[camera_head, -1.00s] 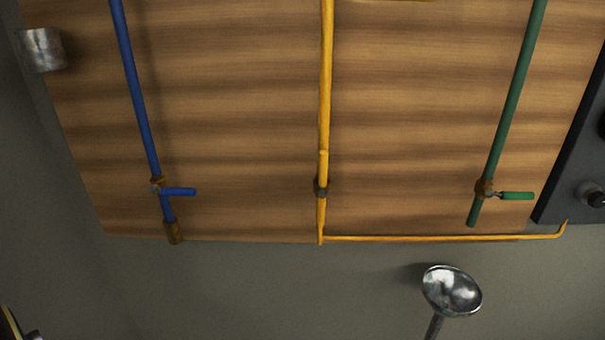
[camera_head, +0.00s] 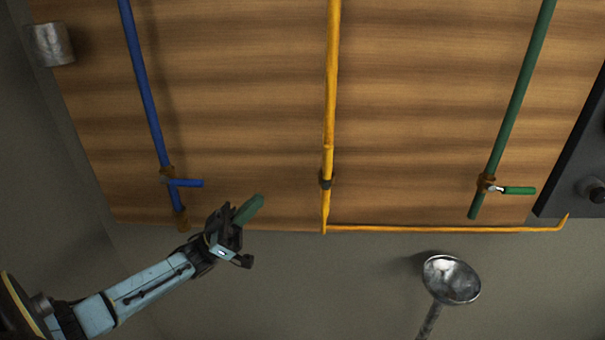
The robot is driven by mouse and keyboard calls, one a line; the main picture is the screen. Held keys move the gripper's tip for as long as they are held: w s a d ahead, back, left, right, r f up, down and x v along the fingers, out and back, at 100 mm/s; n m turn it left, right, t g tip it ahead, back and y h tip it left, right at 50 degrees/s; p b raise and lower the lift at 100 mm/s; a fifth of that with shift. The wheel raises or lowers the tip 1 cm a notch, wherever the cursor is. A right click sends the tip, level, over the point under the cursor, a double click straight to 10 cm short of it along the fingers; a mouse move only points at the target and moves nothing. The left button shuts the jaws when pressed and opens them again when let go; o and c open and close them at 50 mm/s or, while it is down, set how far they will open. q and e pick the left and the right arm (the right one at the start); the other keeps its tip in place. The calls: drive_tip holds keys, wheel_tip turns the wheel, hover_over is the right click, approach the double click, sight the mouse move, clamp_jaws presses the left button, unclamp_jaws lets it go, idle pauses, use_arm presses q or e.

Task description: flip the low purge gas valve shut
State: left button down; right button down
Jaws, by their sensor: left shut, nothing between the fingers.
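The low valve on the yellow pipe (camera_head: 326,181) sits near the wooden panel's lower edge. Its yellow lever (camera_head: 328,160) appears to lie along the pipe. The blue pipe's valve lever (camera_head: 187,183) and the green pipe's valve lever (camera_head: 518,190) both stick out sideways to the right, across their pipes. No label shows which one is the purge gas valve. My left gripper (camera_head: 257,201) is shut and empty, its green fingers pointing up and right. In the picture it lies between the blue and yellow pipes, apart from the yellow valve. My right gripper is out of view.
A thin yellow pipe (camera_head: 440,229) runs right along the panel's bottom edge. A shiny metal bowl on a stem (camera_head: 452,279) stands below it. A dark box (camera_head: 575,180) is at the right. A metal cylinder (camera_head: 51,44) is at upper left.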

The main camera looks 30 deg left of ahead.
sight(328, 167)
use_arm(q)
drive_tip(key=w+d+f+p+x, duration=0.1)
drive_tip(key=p+x, duration=0.3)
drive_tip(key=x, duration=0.8)
drive_tip(key=shift+w+d+f, duration=0.25)
drive_tip(key=shift+w+d, duration=0.1)
drive_tip(key=shift+d, duration=0.1)
drive_tip(key=shift+w+d+r, duration=0.1)
